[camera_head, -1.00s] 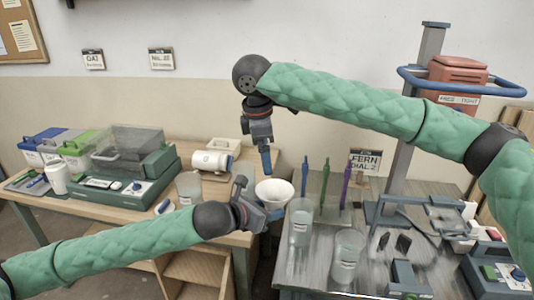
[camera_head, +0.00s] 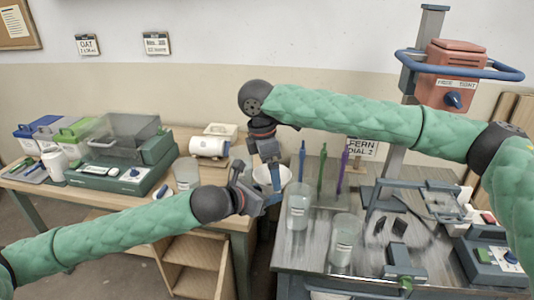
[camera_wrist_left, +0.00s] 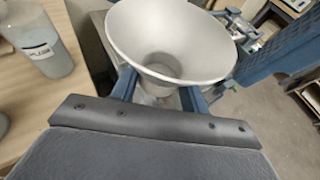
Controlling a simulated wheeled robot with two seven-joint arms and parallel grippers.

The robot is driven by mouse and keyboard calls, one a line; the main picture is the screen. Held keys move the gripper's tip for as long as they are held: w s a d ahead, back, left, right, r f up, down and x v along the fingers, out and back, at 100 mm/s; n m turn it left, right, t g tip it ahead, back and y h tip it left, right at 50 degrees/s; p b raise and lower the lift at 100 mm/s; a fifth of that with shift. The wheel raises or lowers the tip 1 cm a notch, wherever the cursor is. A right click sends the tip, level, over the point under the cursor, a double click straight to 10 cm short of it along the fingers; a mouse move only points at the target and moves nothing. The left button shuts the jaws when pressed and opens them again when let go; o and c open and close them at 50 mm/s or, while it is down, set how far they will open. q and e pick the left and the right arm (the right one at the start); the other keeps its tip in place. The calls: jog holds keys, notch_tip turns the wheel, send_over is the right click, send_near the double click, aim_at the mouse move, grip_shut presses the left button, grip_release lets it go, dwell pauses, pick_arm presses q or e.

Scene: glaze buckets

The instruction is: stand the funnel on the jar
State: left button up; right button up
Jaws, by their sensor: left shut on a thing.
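A white funnel (camera_head: 263,174) is in my left gripper (camera_head: 262,199), wide mouth up, in the gap between the two tables. In the left wrist view the funnel (camera_wrist_left: 170,40) sits between the two blue fingers (camera_wrist_left: 160,92), which are shut on it. My right gripper (camera_head: 274,178) points down from above and overlaps the funnel in the head view; whether it touches, or is open, I cannot tell. Clear labelled jars stand on the right bench, one at the back (camera_head: 297,208) and one nearer (camera_head: 342,243). Another clear vessel (camera_head: 187,173) stands on the left table.
Blue, green and purple upright tools (camera_head: 321,172) stand behind the bench jars. A clamp-like frame (camera_head: 385,205) and boxes fill the bench's right side. A scale-like device (camera_head: 125,178) and a white cylinder (camera_head: 208,147) occupy the left table.

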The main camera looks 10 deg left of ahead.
jog(key=shift+d+f, duration=0.2)
jog(key=shift+f, duration=1.25)
jog(key=c, duration=0.7)
pick_arm(q)
jog(key=o, duration=1.1)
jog(key=shift+c, duration=0.2)
